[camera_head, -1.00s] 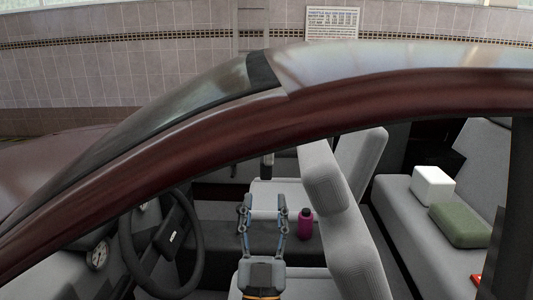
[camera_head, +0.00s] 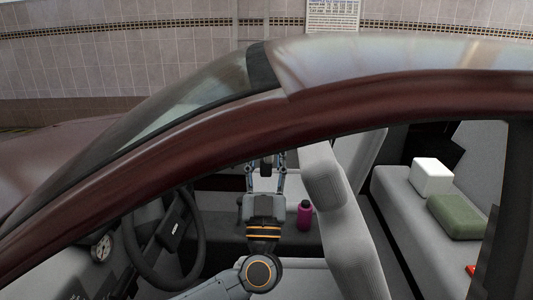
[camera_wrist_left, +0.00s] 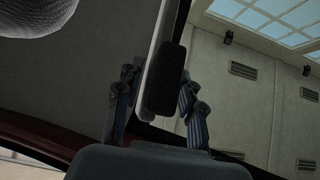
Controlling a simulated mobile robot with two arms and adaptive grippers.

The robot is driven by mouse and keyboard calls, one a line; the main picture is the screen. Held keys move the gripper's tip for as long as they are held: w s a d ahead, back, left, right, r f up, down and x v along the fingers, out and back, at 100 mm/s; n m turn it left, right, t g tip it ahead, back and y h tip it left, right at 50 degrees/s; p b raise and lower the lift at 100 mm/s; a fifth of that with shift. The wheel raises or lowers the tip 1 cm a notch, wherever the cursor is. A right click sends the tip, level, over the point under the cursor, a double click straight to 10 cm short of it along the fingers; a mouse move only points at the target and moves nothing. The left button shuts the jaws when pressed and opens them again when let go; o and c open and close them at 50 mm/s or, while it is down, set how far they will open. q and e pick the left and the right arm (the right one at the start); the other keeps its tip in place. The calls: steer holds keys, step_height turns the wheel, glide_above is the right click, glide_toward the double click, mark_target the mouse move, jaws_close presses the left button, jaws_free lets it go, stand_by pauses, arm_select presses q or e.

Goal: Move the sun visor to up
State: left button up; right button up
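In the left wrist view a pale panel seen nearly edge-on, with a dark rounded plate on it, looks like the sun visor (camera_wrist_left: 165,80). It stands between the two fingers of my left gripper (camera_wrist_left: 158,82). The fingers are apart, one on each side; whether either touches it I cannot tell. In the head view my left gripper (camera_head: 265,168) points up and away inside the car, its fingertips partly behind the roof rail. The visor cannot be made out clearly there. My right gripper is not in view.
The dark red roof rail (camera_head: 210,160) arches over the cabin. The steering wheel (camera_head: 165,240) is left of my arm, the grey front seat (camera_head: 335,215) right of it. A magenta bottle (camera_head: 305,215) stands beyond. A white box (camera_head: 431,177) and green cushion (camera_head: 456,216) lie on the rear seat.

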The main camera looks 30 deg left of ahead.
arm_select(q)
jaws_close()
steer(key=shift+d, duration=0.1)
